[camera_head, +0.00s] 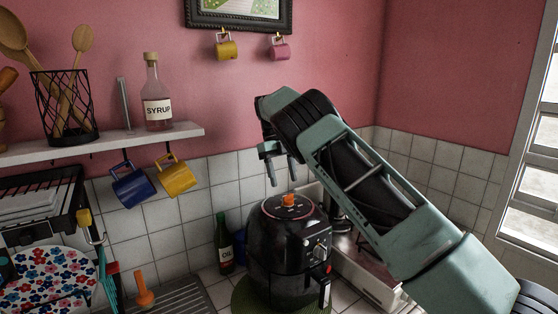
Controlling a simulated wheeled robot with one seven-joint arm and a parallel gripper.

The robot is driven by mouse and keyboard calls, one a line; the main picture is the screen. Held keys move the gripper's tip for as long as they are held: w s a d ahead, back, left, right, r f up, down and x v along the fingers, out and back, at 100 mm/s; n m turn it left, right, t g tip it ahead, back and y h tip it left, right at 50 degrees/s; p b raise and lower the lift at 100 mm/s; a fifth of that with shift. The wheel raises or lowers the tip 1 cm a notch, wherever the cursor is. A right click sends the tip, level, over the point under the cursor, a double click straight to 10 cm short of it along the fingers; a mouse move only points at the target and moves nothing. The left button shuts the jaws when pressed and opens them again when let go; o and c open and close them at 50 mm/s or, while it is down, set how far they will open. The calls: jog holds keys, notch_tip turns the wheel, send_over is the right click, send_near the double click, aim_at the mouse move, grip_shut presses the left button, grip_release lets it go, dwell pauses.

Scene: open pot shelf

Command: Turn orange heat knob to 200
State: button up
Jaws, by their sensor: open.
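The orange heat knob (289,200) sits on top of the black air fryer (272,262), inside a dark round dial with a thin reddish ring. The dial numbers and the knob's setting are too small to read. My gripper (285,183) is open and empty. Its two fingers point down above the knob, with a small gap visible between the fingertips and the knob. My arm comes in from the right and covers the area behind and to the right of the fryer.
A dark bottle labelled OIL (224,244) stands close to the fryer's left. A white shelf (180,133) holds a SYRUP bottle (156,100), with blue and yellow mugs hanging below. A green round mat (240,300) lies under the fryer. A drying rack is at left.

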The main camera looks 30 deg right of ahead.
jog(key=p+v, duration=0.4)
jog(key=v, duration=0.2)
jog(key=shift+r, duration=0.25)
jog(key=shift+w+a, duration=0.1)
jog(key=shift+w, duration=0.05)
dwell(0.3)
